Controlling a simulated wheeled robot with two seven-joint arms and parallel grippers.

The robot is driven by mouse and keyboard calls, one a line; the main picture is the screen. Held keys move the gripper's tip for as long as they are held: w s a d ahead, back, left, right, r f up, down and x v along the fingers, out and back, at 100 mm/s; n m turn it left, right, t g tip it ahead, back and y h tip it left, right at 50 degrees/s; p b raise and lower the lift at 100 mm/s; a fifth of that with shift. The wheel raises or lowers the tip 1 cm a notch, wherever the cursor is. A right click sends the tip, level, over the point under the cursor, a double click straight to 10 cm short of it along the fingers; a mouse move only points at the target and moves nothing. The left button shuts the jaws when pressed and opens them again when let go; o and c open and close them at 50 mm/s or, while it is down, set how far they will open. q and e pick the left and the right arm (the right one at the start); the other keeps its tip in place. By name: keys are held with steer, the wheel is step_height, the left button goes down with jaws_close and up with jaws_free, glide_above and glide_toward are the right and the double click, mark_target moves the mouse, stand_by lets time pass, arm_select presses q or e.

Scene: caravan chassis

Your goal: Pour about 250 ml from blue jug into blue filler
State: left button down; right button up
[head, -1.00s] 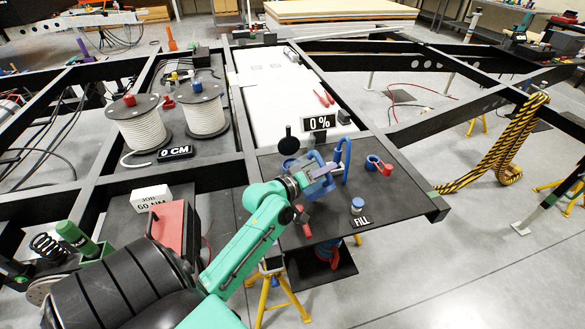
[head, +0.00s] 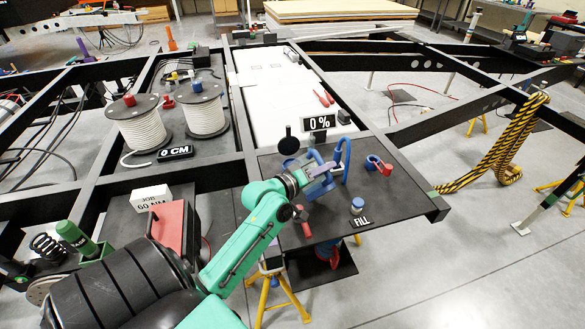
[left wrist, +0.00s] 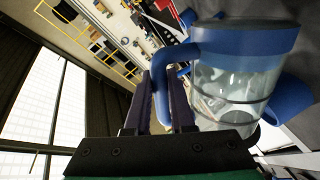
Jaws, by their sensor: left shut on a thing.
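The blue jug (head: 318,188) is at the black plate on the right of the frame, partly hidden by my gripper. The liquid level is hard to tell. The blue filler (head: 358,204), a small blue round fitting, stands by the FILL sign, to the right of and nearer than the jug. My right gripper is not in view.
A tall blue hoop (head: 343,155) stands right behind the jug. A blue ring with a red part (head: 376,164) lies farther right. A red-handled item (head: 302,220) lies below my gripper. A sign reading 0 % (head: 319,122) stands behind. The FILL sign (head: 360,221) is near the plate's front edge.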

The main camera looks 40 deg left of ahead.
mark_target(332, 184)
arm_select(q)
steer(key=shift+w+a+r+n, duration=0.1)
steer(key=shift+a+r+n, duration=0.15)
steer(key=shift+r+n, duration=0.05)
stand_by(0.9)
steer(key=d+f+m, duration=0.1)
steer(key=d+m, duration=0.1)
steer(key=s+d+f+m+y, duration=0.1)
steer(key=f+m, duration=0.1)
steer(key=shift+d+f+m+t, duration=0.3)
steer(key=shift+d, duration=0.05)
steer(key=d+r+m, duration=0.1)
steer(key=m, duration=0.1)
steer(key=s+d+r+m+t+p, duration=0.1)
steer(key=d+m, duration=0.1)
steer(key=d+r+m+p, duration=0.1)
steer(key=m, duration=0.2)
steer(key=shift+s+d+t, duration=0.15)
steer(key=shift+d+t, duration=0.15)
